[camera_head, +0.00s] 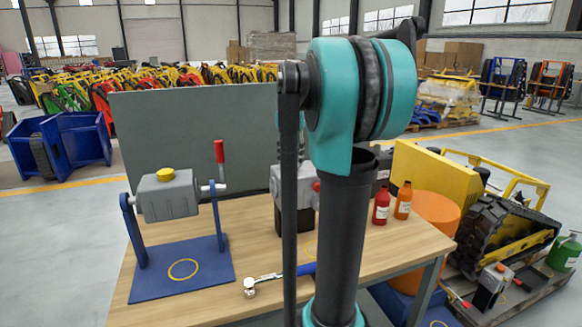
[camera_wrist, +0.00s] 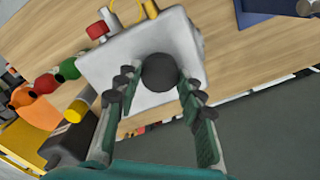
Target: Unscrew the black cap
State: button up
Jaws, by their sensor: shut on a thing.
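The black cap (camera_wrist: 160,72) is round and sits on the face of a light grey box (camera_wrist: 185,40) in the wrist view. My gripper (camera_wrist: 158,80) has its fingers on both sides of the cap, shut on it. The cap still appears seated on the box; whether it has turned cannot be told. In the head view my arm hides the cap and my gripper. Part of the grey box (camera_head: 283,180) shows left of the arm, on the wooden table.
A grey unit with a yellow cap (camera_head: 166,174) hangs on a blue stand (camera_head: 183,285) at the table's left. A blue-handled tool (camera_head: 262,281) lies in front. Red (camera_head: 381,208) and orange (camera_head: 403,202) bottles stand right of my arm. A tracked yellow machine (camera_head: 500,225) is beyond the table.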

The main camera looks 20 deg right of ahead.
jog(key=n, duration=0.9)
jog(key=shift+n, duration=0.3)
jog(key=n, duration=0.4)
jog(key=shift+n, duration=0.4)
jog(key=n, duration=0.4)
jog(key=o, duration=1)
jog(key=shift+o, duration=0.2)
